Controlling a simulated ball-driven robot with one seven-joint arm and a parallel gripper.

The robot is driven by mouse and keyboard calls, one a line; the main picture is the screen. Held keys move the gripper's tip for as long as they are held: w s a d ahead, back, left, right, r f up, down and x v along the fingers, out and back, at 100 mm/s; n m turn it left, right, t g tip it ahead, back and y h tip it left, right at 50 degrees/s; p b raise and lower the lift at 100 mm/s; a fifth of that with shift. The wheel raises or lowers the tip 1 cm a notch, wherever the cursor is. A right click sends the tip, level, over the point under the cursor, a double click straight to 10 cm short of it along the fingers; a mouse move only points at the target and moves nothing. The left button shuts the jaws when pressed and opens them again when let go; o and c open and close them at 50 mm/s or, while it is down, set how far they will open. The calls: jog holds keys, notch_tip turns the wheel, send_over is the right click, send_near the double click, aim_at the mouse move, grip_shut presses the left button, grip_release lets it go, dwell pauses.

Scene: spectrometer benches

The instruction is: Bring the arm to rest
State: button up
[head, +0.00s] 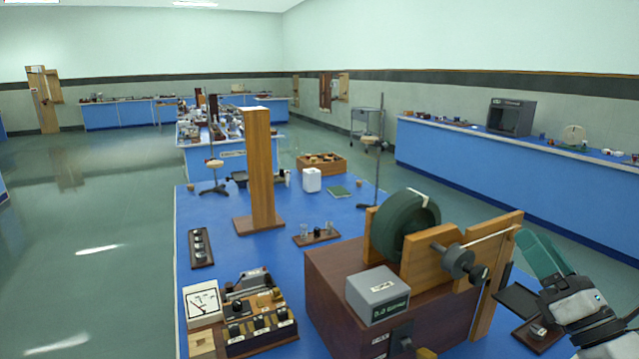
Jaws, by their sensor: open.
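My gripper (541,252) is at the right edge of the head view, with teal fingers on a grey and white wrist. The fingers point up and to the left and are apart, with nothing seen between them. The gripper appears just right of the wooden-framed apparatus (425,262) with its dark green ring. I cannot tell whether it touches anything. The rest of my arm runs out of the picture at the lower right.
The blue bench (215,262) holds a tall wooden post (259,165), a grey box (377,294), a meter (202,303) and a switch panel (258,325). Another blue bench (480,170) runs along the right wall. The floor (85,235) at left is clear.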

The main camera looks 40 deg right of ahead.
jog(key=w+a+f+m+g+h, duration=0.1)
jog(key=w+a+f+m+g, duration=0.15)
jog(key=f+m+g, duration=0.75)
jog(key=w+a+f+m+g, duration=0.2)
jog(key=a+f+m+g, duration=0.1)
jog(key=f+m, duration=1.2)
jog(key=a+f+g+y, duration=0.1)
jog(key=a+f+y, duration=0.1)
jog(key=a+f, duration=0.1)
jog(key=s+a+f+m+g+y, duration=0.1)
jog(key=a+f+y, duration=0.1)
jog(key=a+f, duration=0.1)
jog(key=s+a+f+m+g+y, duration=0.1)
jog(key=a+f+y, duration=0.1)
jog(key=a+f, duration=0.2)
jog(key=shift+s+a+f, duration=0.1)
jog(key=shift+s+a, duration=0.05)
jog(key=shift+a, duration=0.6)
jog(key=s+a+f+g+y, duration=0.4)
jog(key=s+a, duration=0.3)
jog(key=a, duration=0.3)
jog(key=shift+s+a+f+n+g, duration=0.3)
jog(key=shift+f+g, duration=0.1)
jog(key=shift+f, duration=0.25)
